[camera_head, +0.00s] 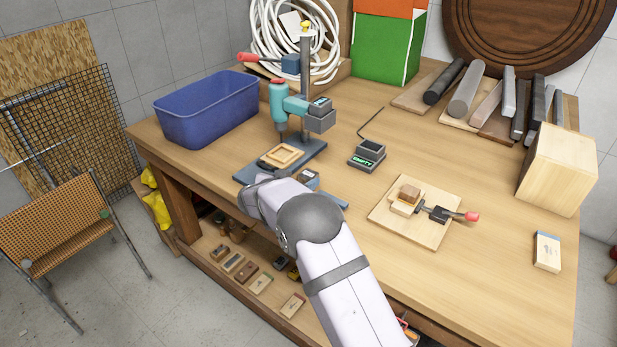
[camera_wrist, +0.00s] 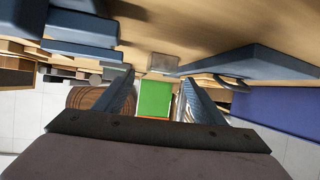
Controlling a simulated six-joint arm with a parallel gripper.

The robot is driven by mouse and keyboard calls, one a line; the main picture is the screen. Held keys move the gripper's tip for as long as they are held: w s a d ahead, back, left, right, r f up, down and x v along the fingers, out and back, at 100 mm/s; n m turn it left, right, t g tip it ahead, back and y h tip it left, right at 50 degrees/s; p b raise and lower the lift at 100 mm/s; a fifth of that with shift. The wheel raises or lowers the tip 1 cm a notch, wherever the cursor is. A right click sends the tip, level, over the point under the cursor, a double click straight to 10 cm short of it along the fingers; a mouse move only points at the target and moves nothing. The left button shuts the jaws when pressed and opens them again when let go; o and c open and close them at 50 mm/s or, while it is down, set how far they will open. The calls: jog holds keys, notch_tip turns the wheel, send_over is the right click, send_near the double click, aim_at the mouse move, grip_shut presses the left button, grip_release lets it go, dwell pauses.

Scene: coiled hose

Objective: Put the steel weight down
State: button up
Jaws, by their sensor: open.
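My gripper (camera_head: 330,192) is low over the front of the workbench, right of the drill press base, partly hidden by my forearm. In the wrist view my gripper (camera_wrist: 158,80) has its two blue-grey fingers spread, with nothing held between them. A small grey block (camera_wrist: 163,62) shows beyond the fingertips at the bench surface, apart from them; I cannot tell whether it is the steel weight. A dark device with a green "EMPTY" display (camera_head: 366,157) stands on the bench behind my gripper. No steel weight is clearly identifiable in the head view.
The drill press (camera_head: 290,105) bears a wooden frame (camera_head: 282,156) on its base. A blue bin (camera_head: 207,110) stands at the left. A clamp board (camera_head: 415,222) lies at the right, with a large wooden block (camera_head: 558,170) beyond it. Bench surface between is clear.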

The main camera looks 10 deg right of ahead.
aim_at(309, 173)
jog(key=shift+p+x, duration=1)
jog(key=shift+x, duration=1.6)
jog(key=shift+r, duration=0.1)
jog(key=c, duration=1.4)
jog(key=shift+w+r, duration=0.1)
jog(key=shift+r, duration=0.05)
grip_shut()
notch_tip(309, 173, up, 10)
jog(key=shift+b, duration=0.45)
